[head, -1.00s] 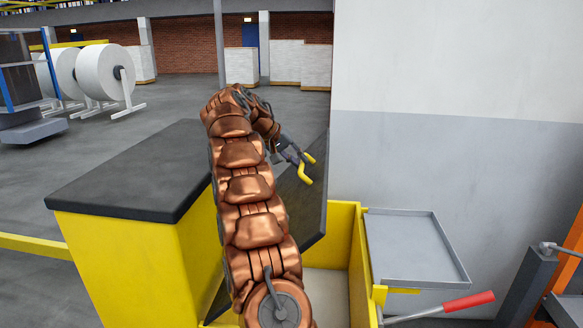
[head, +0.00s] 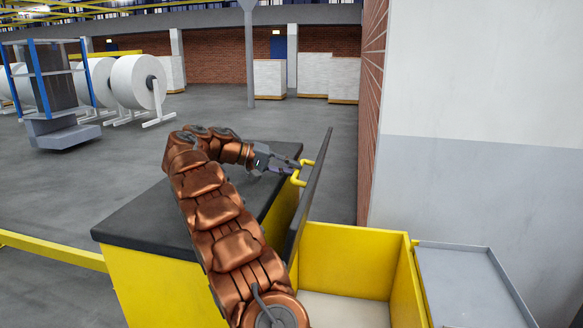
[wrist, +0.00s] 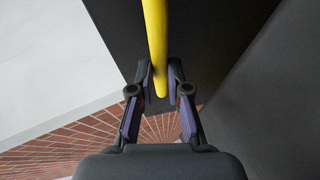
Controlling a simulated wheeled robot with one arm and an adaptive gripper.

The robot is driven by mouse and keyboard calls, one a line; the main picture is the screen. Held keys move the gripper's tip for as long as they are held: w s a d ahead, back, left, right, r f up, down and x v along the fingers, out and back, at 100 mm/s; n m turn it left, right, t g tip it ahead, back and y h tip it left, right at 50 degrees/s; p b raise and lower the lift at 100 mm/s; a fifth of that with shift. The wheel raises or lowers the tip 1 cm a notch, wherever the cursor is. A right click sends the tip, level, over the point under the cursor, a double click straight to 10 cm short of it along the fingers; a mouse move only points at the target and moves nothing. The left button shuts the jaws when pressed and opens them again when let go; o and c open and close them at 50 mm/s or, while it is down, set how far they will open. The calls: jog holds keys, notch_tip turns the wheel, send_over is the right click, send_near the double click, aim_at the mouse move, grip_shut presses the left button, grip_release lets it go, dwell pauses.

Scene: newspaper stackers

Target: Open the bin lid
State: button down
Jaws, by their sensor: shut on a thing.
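The bin (head: 345,262) is a yellow box with a pale inner floor, standing open at the lower middle of the head view. Its dark lid (head: 306,205) stands steeply raised, nearly edge-on, at the bin's left side. A yellow handle (head: 299,175) sits on the lid's left face. My gripper (head: 290,167) reaches it from the left and is shut on the handle. In the wrist view the yellow handle bar (wrist: 156,45) runs between the fingers (wrist: 160,88), with the dark lid (wrist: 205,35) behind it. My arm hides part of the lid's lower edge.
A yellow cabinet with a dark top (head: 150,222) stands left of the lid, under my arm. A grey tray (head: 470,285) adjoins the bin's right side, near a white-and-grey wall (head: 480,180). Paper rolls (head: 135,83) stand far left.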

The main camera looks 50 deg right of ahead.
jog(key=shift+w+r, duration=0.1)
jog(key=c, duration=1.1)
grip_release()
jog(key=shift+c, duration=0.2)
